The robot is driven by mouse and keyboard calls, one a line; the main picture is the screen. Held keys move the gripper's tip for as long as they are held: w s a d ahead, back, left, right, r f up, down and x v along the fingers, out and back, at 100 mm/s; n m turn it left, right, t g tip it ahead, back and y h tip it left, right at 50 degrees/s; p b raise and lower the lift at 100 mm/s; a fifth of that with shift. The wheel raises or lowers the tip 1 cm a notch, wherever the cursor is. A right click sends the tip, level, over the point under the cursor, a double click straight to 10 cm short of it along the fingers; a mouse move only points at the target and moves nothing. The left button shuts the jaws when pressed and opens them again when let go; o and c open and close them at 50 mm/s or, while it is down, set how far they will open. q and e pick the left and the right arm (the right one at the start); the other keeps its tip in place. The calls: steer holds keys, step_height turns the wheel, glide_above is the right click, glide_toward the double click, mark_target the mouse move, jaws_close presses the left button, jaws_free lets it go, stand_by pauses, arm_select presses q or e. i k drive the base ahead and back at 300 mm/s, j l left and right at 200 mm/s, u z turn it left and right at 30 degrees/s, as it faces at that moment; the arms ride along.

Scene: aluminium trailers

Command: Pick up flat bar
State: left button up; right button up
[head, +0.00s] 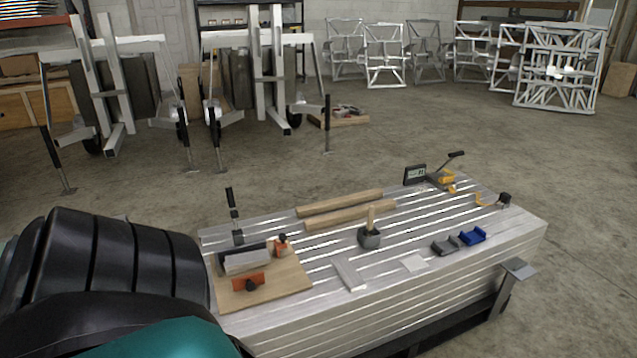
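A short, flat, silver-grey bar (348,273) lies on the slatted aluminium table (375,311), near its front edge and right of the wooden board. It looks like the flat bar; its colour is close to that of the table top. Nothing touches it that I can see. A black and teal part of my own arm fills the lower left corner and covers the table's left end. Neither of my grippers shows in the head view.
A wooden board (290,292) with clamp-like tools is left of the bar. A pale square plate (414,263), grey and blue blocks (472,237) and a display device (414,174) are rightward.

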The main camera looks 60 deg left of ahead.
mark_target(352, 277)
steer(key=u, duration=1.6)
